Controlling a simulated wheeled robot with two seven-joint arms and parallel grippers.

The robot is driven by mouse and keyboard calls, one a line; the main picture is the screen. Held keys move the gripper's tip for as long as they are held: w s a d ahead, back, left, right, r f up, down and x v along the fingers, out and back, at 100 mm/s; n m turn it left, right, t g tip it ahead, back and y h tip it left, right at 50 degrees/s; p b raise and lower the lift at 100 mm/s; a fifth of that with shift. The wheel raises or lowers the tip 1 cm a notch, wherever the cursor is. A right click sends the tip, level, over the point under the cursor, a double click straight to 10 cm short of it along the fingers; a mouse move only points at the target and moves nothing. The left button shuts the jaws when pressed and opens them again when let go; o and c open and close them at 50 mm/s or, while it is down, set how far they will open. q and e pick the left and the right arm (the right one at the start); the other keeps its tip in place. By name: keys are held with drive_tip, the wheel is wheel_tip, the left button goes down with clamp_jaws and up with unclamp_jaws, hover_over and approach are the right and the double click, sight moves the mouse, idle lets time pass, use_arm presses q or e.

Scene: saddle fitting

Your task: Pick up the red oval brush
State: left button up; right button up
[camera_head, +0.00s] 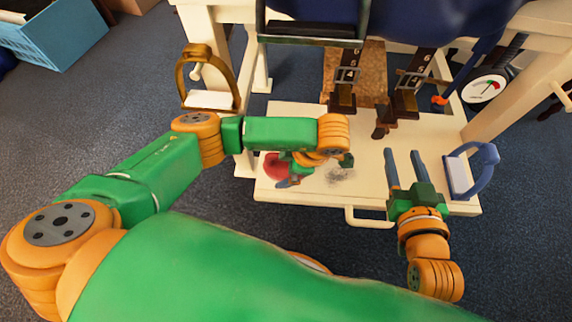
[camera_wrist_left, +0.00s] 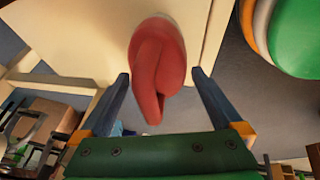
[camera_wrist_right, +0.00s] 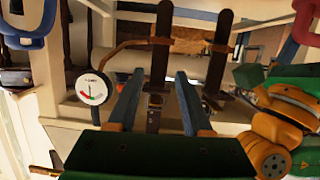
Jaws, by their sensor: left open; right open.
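The red oval brush (camera_head: 274,164) lies on the left part of the cream board, partly hidden by my left gripper in the head view. In the left wrist view the brush (camera_wrist_left: 157,65) shows as a red oval with a raised strap or handle, between and just beyond the fingertips. My left gripper (camera_wrist_left: 160,75) is open around the line of the brush, with gaps on both sides. In the head view my left gripper (camera_head: 290,180) is low over the board beside the brush. My right gripper (camera_head: 403,152) is open and empty over the board's right part.
The cream board (camera_head: 300,118) has a dark smudge. A blue stirrup (camera_head: 474,172) stands at its right edge, a brass stirrup (camera_head: 208,80) hangs at left. Straps with buckles (camera_head: 345,85) hang at the back, near a round gauge (camera_head: 485,88). A blue crate (camera_head: 62,35) is far left.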

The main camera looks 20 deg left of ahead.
use_arm(q)
drive_tip(key=c, duration=1.3)
wheel_tip(320, 180, up, 3)
drive_tip(key=shift+f+p, duration=0.15)
drive_tip(key=shift+p, duration=0.8)
drive_tip(key=r+p, duration=0.1)
drive_tip(key=s+d+r+p, duration=0.1)
drive_tip(key=r+p, duration=0.1)
drive_tip(key=shift+s+d+r, duration=0.2)
drive_tip(key=shift+s+r, duration=0.1)
drive_tip(key=shift+r, duration=0.1)
drive_tip(key=s+d+r+p, duration=0.5)
drive_tip(key=s+d+r, duration=0.1)
drive_tip(key=s, duration=0.3)
drive_tip(key=shift+s+d+r, duration=0.25)
drive_tip(key=shift+d, duration=0.4)
use_arm(e)
drive_tip(key=s+d+f+g+h, duration=0.1)
drive_tip(key=s+d+f+g, duration=0.2)
drive_tip(key=s+f+g, duration=0.3)
drive_tip(key=s+d+f+g+h, duration=0.2)
drive_tip(key=s+f+g, duration=0.4)
drive_tip(key=s+f, duration=0.7)
wheel_tip(320, 180, down, 8)
drive_tip(key=shift+d+r+m, duration=0.25)
drive_tip(key=shift+d+m, duration=0.05)
drive_tip(key=shift+d, duration=0.1)
